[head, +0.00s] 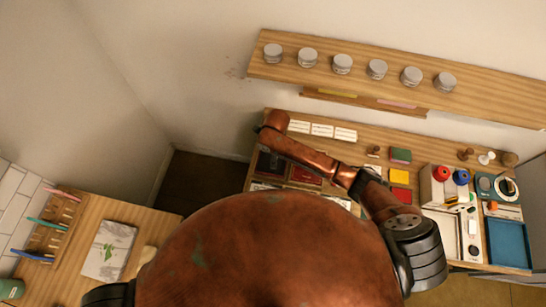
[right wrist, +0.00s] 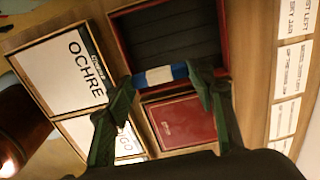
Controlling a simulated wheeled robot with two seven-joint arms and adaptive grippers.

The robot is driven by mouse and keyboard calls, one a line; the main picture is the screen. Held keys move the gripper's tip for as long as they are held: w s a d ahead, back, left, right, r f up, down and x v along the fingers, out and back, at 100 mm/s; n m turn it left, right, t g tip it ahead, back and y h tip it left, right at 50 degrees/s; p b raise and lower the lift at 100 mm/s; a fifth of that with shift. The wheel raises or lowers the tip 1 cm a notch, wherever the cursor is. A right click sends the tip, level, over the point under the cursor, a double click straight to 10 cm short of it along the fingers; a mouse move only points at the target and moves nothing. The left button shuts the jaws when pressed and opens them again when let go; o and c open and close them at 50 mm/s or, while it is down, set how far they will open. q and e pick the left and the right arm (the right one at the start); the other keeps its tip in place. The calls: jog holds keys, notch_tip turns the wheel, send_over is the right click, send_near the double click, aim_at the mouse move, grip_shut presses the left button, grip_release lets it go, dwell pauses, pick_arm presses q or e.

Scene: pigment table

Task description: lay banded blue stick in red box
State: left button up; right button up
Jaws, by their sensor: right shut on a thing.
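The banded blue stick (right wrist: 160,75), blue with a white band, is held crosswise between the fingertips of my right gripper (right wrist: 162,78) in the right wrist view. The gripper is shut on it. Behind the stick is an open box with a red rim (right wrist: 222,40) and a dark slatted inside. The stick overlaps the box's near edge in this view; its height above the box I cannot tell. In the head view my right arm reaches left over the table and hides much of the box area. My left gripper is not in view.
A flat red panel (right wrist: 182,121) lies beside the open box. Cards lettered OCHRE (right wrist: 80,72) and partly hidden lettering lie to the left, with label cards (right wrist: 290,85) to the right. A wall shelf (head: 400,90) with several grey-lidded jars hangs behind the table.

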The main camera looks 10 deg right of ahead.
jog(key=w+f, duration=0.3)
jog(key=shift+a+f, duration=0.2)
jog(key=shift+f, duration=0.05)
jog(key=shift+w+f, duration=0.15)
jog(key=shift+f, duration=1.55)
jog(key=shift+f, duration=0.1)
jog(key=o, duration=0.9)
notch_tip(320, 180, up, 12)
jog(key=shift+r, duration=0.15)
